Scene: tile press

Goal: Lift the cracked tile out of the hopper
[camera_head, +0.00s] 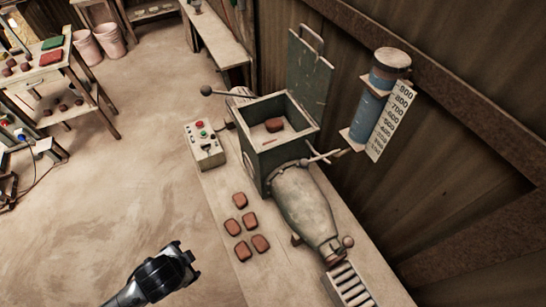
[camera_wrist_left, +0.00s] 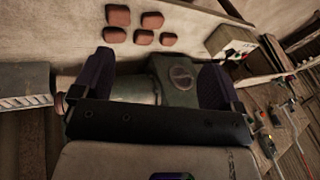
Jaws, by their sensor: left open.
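The hopper (camera_head: 262,140) is the open square box on top of the press, its lid (camera_head: 310,75) standing up behind it. One reddish-brown tile (camera_head: 274,125) lies inside; a crack cannot be made out at this size. My left gripper (camera_head: 187,257) is open and empty, in front of the bench, well below and left of the hopper in the head view. In the left wrist view my left gripper (camera_wrist_left: 157,75) has its two dark fingers apart, with the press body (camera_wrist_left: 176,82) beyond them. The hopper's inside is not visible there. My right gripper is not in view.
Several brown tiles (camera_head: 239,200) lie on the bench left of the press barrel (camera_head: 306,205). A control box (camera_head: 204,146) stands left of the hopper. A handle rod with a ball end (camera_head: 206,91) sticks out nearby. A blue graduated cylinder (camera_head: 370,105) is on the wall.

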